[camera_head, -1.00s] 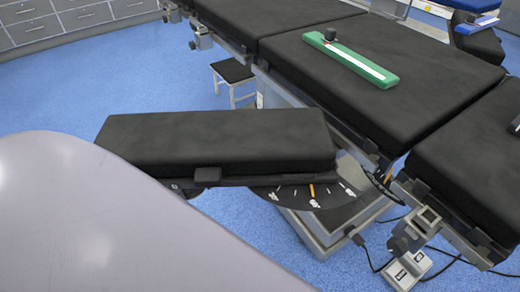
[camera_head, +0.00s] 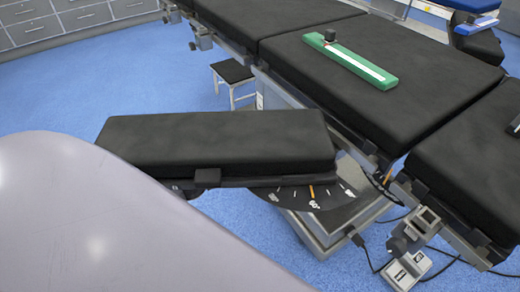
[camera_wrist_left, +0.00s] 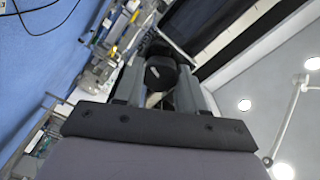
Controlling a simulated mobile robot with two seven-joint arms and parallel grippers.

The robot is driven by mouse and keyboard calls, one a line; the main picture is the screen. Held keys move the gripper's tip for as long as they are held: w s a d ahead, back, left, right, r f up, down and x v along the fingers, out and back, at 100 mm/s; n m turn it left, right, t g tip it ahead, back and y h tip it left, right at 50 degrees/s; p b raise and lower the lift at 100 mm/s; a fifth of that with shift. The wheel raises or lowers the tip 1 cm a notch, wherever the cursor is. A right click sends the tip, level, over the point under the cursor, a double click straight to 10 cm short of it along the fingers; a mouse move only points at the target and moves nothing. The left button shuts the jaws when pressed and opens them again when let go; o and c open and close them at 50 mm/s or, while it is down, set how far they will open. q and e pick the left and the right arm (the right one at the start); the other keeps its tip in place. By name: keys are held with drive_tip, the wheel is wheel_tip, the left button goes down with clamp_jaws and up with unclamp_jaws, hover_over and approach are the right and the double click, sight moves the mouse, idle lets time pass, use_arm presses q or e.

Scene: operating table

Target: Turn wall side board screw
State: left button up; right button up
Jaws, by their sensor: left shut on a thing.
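A black padded side board (camera_head: 215,140) juts out to the left from the operating table (camera_head: 380,80) in the head view. A dark dial plate with white marks and an orange line (camera_head: 313,192) shows under its right end. In the left wrist view a dark round screw knob (camera_wrist_left: 160,73) sits between the fingers of my left gripper (camera_wrist_left: 160,92), which is shut on it. The knob's shaft is mostly hidden. My left gripper does not show in the head view, where a large pale surface fills the lower left. My right gripper is in neither view.
A green strip with a dark knob (camera_head: 350,62) lies on the table pad. A rail clamp with a knob (camera_head: 405,238) and a pale pedal box with cables (camera_head: 408,270) are at the lower right. A small stool (camera_head: 233,72) stands behind. Blue floor is free at left.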

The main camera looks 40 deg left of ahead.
use_arm(q)
drive_tip(key=o, duration=1.1)
drive_tip(key=shift+c, duration=0.2)
drive_tip(key=p+v, duration=0.1)
drive_tip(key=v, duration=0.6)
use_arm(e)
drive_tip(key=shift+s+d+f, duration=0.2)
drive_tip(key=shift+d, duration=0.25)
use_arm(q)
drive_tip(key=shift+s, duration=0.15)
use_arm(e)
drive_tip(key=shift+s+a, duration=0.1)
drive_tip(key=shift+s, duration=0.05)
